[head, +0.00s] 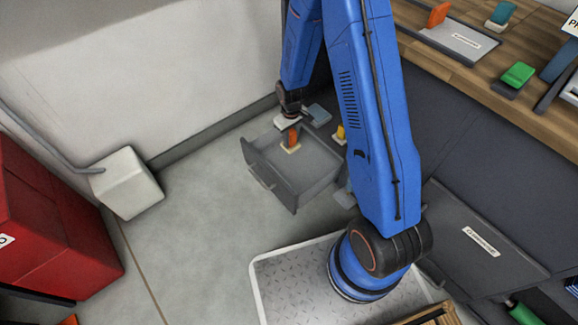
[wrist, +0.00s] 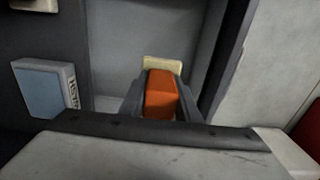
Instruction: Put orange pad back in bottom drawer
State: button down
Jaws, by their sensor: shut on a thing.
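The orange pad (wrist: 161,95) is an orange block with a cream part at its far end. My gripper (wrist: 160,108) is shut on it, with a dark finger on either side. In the head view the orange pad (head: 293,137) is over the open grey drawer (head: 308,178), near its back left, below my gripper (head: 290,123). The drawer's pale inside (wrist: 112,50) shows around the pad in the wrist view. I cannot tell whether the pad touches the drawer floor.
A blue pad (wrist: 47,88) with a lettered side lies left of the drawer in the wrist view. A yellow thing (head: 341,132) stands right of the drawer in the head view. A white box (head: 126,183) and a red cabinet (head: 45,225) stand left. Grey floor (head: 205,205) is clear between.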

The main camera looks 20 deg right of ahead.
send_over(291, 170)
jog(key=shift+w+f, duration=0.1)
jog(key=shift+f, duration=8.4)
jog(key=shift+f, duration=0.15)
jog(key=c, duration=1.3)
grip_release()
jog(key=shift+c, duration=0.2)
